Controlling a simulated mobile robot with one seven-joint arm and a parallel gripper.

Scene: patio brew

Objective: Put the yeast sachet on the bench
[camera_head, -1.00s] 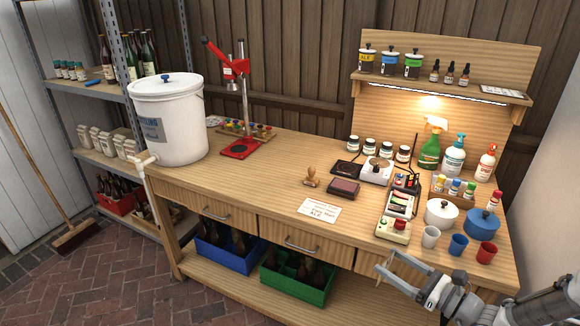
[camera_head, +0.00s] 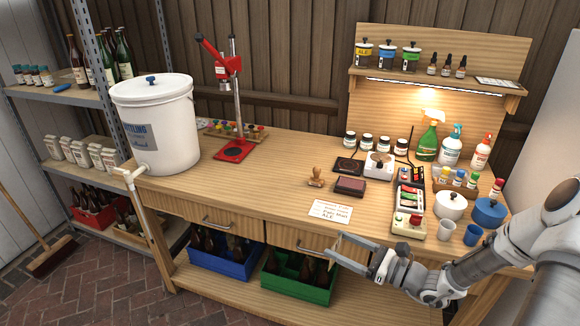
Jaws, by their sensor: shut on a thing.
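My gripper (camera_head: 342,252) is in the lower right of the head view, in front of the bench's drawers and below the level of its top. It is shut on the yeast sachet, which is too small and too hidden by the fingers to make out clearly. The wooden bench (camera_head: 262,185) fills the middle of the view. Its top has bare wood at the centre and along the front left. My gripper and the sachet are apart from the bench top.
A printed card (camera_head: 331,211), a stamp (camera_head: 316,177) and an ink pad (camera_head: 350,186) lie mid-bench. A white bucket (camera_head: 165,130) stands at left.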

